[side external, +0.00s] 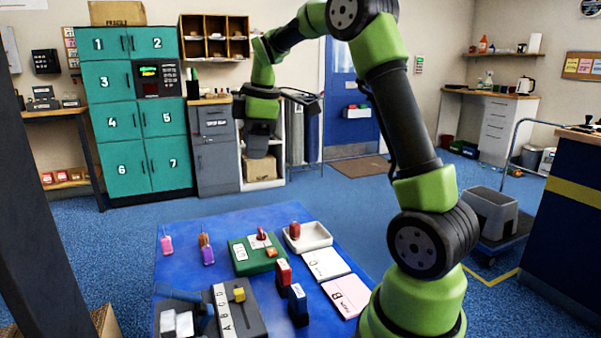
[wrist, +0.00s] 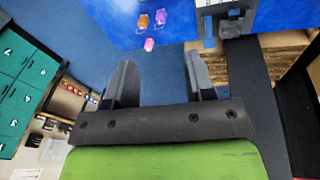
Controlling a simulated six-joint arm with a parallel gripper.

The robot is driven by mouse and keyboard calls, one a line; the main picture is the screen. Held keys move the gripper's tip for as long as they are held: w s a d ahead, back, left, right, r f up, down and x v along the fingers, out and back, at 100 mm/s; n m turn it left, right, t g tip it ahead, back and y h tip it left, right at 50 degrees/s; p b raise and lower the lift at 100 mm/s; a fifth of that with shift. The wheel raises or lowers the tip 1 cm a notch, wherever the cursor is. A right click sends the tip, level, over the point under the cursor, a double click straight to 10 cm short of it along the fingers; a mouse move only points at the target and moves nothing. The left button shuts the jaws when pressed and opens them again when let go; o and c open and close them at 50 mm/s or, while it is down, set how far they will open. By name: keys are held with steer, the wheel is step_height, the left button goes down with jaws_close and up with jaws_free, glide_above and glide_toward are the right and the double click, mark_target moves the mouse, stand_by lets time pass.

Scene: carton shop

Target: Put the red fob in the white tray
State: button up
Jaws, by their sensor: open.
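The white tray (side external: 318,243) lies at the back right of the blue table mat in the side view. A small red piece, seemingly the red fob (side external: 294,231), shows at the tray's left end; it looks to be inside, but its contact is too small to tell. Another small red piece (side external: 262,234) sits on the green box (side external: 240,262) just left. My gripper (side external: 259,140) is high above the table's far side, well away from both. In the wrist view its two fingers (wrist: 159,62) are apart with nothing between them. Neither tray nor red piece shows there.
Pink (side external: 166,245) and purple-pink (side external: 208,256) fobs lie at the left, an orange-brown one beside the latter. Red (side external: 283,272) and blue (side external: 298,302) blocks stand mid-table. Cards (side external: 326,264) lie right, and a lettered grey device (side external: 243,318) is in front.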

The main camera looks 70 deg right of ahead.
steer(key=s+a+r+m+t, duration=0.1)
steer(key=s+a+r+m, duration=0.2)
steer(key=a, duration=0.3)
steer(key=s+a+r+m+t, duration=0.1)
steer(key=s+a+r+m, duration=0.1)
steer(key=s+a, duration=0.3)
steer(key=s+a+f+m+t+y, duration=0.2)
steer(key=s+a+m, duration=0.4)
steer(key=s+a, duration=0.2)
steer(key=shift+s+f+m+t+y, duration=0.15)
steer(key=shift+s+m+t+y, duration=0.15)
steer(key=shift+s, duration=0.4)
